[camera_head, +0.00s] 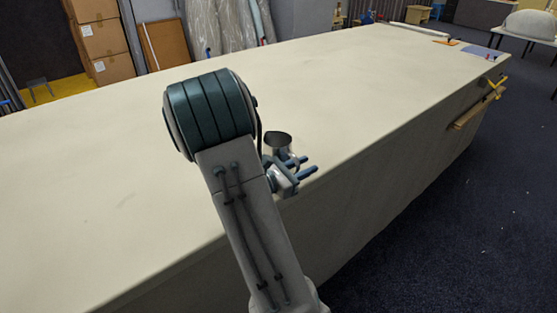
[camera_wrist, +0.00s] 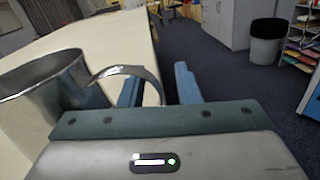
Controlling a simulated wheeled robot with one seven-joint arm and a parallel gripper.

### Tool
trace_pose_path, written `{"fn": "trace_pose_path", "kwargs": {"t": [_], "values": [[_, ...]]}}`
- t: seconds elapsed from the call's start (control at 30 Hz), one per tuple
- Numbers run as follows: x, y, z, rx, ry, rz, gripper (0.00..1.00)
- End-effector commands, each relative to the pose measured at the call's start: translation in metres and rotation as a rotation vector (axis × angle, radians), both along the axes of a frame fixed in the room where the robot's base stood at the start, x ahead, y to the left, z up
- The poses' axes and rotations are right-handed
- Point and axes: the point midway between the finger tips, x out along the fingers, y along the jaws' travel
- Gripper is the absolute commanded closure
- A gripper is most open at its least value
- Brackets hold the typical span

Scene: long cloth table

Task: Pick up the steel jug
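The steel jug (camera_head: 278,140) stands upright on the cloth table near its front edge, partly hidden by my gripper (camera_head: 304,167). In the wrist view the jug (camera_wrist: 60,88) fills the left side, its open rim showing and its curved handle (camera_wrist: 125,70) reaching right. My gripper (camera_wrist: 160,88) is open, with two blue fingers apart. The left finger shows through the handle's loop, and the handle's outer bend appears in the space between the fingers. I cannot tell whether the handle touches a finger.
The long cloth table (camera_head: 380,90) is mostly bare around the jug. Small items (camera_head: 480,50) lie at its far right end. A wooden bar with a yellow clamp (camera_head: 490,92) juts from the side.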

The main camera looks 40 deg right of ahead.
Motion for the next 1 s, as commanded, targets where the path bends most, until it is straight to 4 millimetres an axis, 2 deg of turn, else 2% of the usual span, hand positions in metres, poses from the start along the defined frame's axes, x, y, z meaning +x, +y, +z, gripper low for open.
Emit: {"fn": "trace_pose_path", "kwargs": {"t": [0.13, 0.23, 0.27, 1.0], "values": [[0.0002, 0.0004, -0.0002, 0.000, 0.000, 0.000, 0.70], [0.0001, 0.0005, -0.0002, 0.000, 0.000, 0.000, 0.98], [0.0001, 0.0005, -0.0002, 0.000, 0.000, 0.000, 1.00], [-0.0003, 0.0005, -0.0005, 0.000, 0.002, -0.001, 1.00]]}}
